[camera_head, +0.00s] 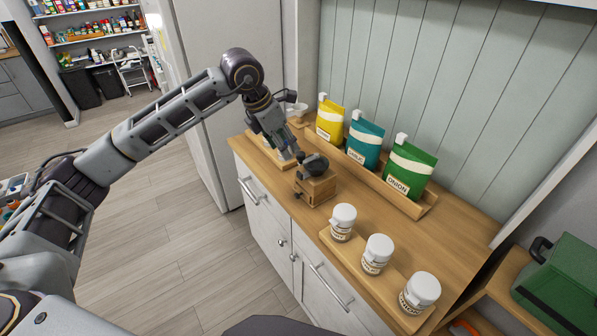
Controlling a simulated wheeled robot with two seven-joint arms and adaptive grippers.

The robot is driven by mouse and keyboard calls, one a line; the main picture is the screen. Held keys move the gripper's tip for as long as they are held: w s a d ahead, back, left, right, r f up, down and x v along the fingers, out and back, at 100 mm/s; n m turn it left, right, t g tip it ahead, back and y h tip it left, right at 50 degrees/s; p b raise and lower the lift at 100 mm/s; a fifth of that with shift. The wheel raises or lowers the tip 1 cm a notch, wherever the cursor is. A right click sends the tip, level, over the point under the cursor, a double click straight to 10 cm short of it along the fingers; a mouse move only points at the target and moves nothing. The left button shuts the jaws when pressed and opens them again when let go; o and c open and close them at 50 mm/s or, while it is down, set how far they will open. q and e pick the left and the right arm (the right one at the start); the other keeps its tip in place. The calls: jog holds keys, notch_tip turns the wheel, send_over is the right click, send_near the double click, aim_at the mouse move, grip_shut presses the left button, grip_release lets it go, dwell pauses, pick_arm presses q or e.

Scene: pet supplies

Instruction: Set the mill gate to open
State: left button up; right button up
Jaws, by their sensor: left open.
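The mill (317,190) is a small wooden box with a dark round top, standing on the wooden counter near its front edge. A small dark knob shows low on its left side; I cannot make out the gate or how it is set. My left gripper (291,153) points down just behind and to the left of the mill, close to its dark top. It is open, with nothing seen between its fingers. Whether a finger touches the mill I cannot tell. My right gripper is not in view.
A wooden rack (428,205) behind the mill holds yellow, teal and green pouches. Three white-lidded jars (376,254) stand on a board to the right front. A wooden tray (266,150) lies partly hidden behind my left gripper. A green case (562,285) sits far right.

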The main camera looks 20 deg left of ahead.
aim_at(299, 173)
pick_arm(q)
jog(key=shift+f, duration=0.1)
jog(key=b+x, duration=0.4)
jog(key=x, duration=0.8)
jog(key=shift+w+d+f+b, duration=0.15)
jog(key=shift+w+f+b, duration=0.1)
jog(key=shift+f+b, duration=0.25)
jog(key=shift+f, duration=0.25)
jog(key=shift+c, duration=0.7)
grip_shut()
jog(key=shift+r, duration=0.1)
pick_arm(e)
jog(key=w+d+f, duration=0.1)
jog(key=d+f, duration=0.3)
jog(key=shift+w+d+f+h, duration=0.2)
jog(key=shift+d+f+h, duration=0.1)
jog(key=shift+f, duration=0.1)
